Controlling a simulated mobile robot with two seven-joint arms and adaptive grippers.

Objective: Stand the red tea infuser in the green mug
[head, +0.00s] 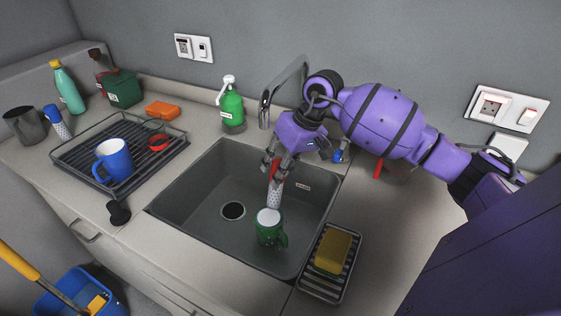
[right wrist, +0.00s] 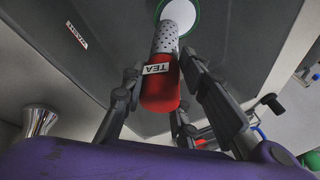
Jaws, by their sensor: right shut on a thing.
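The red tea infuser (head: 274,196) has a red handle and a perforated silver body. My right gripper (head: 272,167) is shut on its red handle (right wrist: 160,95), which has a TEA label, and holds it upright with the silver end down. The green mug (head: 270,234) stands upright in the sink with its white inside facing up. The infuser's lower end is close to the mug's far rim in the head view. In the right wrist view it overlaps the mug's white inside (right wrist: 180,14); I cannot tell whether it is inside. My left gripper is not in view.
The grey sink (head: 190,205) surrounds the mug, with the tap (head: 265,105) behind. A rack with a yellow sponge (head: 333,251) is right of the sink. A drying rack (head: 75,160) with a blue mug (head: 114,162) and a blue-topped infuser (head: 57,122) are at left.

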